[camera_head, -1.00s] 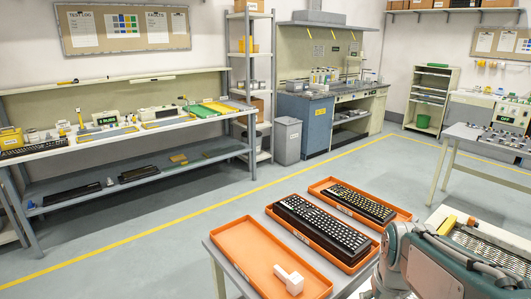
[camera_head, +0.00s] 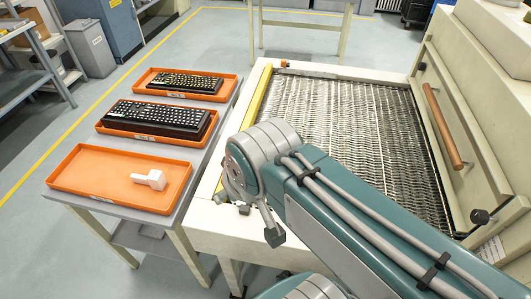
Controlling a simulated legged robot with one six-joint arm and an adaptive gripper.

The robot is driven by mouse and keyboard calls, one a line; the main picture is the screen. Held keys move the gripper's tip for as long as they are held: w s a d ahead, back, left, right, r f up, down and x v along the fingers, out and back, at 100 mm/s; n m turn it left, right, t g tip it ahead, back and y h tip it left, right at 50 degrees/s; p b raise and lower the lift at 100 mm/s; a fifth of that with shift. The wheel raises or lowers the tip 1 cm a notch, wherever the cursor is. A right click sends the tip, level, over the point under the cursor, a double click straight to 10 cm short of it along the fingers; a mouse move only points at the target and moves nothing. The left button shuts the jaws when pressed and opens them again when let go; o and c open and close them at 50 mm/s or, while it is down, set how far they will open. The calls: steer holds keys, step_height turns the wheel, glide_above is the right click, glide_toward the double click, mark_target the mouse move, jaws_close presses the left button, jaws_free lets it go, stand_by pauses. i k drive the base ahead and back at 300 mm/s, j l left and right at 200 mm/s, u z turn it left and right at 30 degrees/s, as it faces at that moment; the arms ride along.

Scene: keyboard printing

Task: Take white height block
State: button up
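The white height block (camera_head: 152,179) lies in the nearest orange tray (camera_head: 92,182), toward its right side. It has a thick end and a narrower stem pointing left. My gripper (camera_head: 258,222) hangs at the end of my teal and grey arm, to the right of the tray and apart from the block. It is over the near left corner of the conveyor machine. It is partly hidden by the arm, and its fingers are too unclear to tell whether it is open.
Two more orange trays hold black keyboards, one in the middle (camera_head: 157,117) and one farther back (camera_head: 187,83). They stand on a grey table beside the machine with a metal mesh belt (camera_head: 350,125). A yellow rail edges the belt. Open floor lies left of the table.

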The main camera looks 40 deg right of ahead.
mark_target(157, 180)
steer(key=j+z, duration=0.1)
steer(key=z, duration=0.25)
steer(key=k+z, duration=0.15)
steer(key=z, duration=0.2)
steer(key=j+z, duration=0.1)
steer(key=z, duration=0.25)
steer(key=u, duration=1.25)
steer(key=i+j+z, duration=0.25)
steer(key=i, duration=0.3)
steer(key=j, duration=0.1)
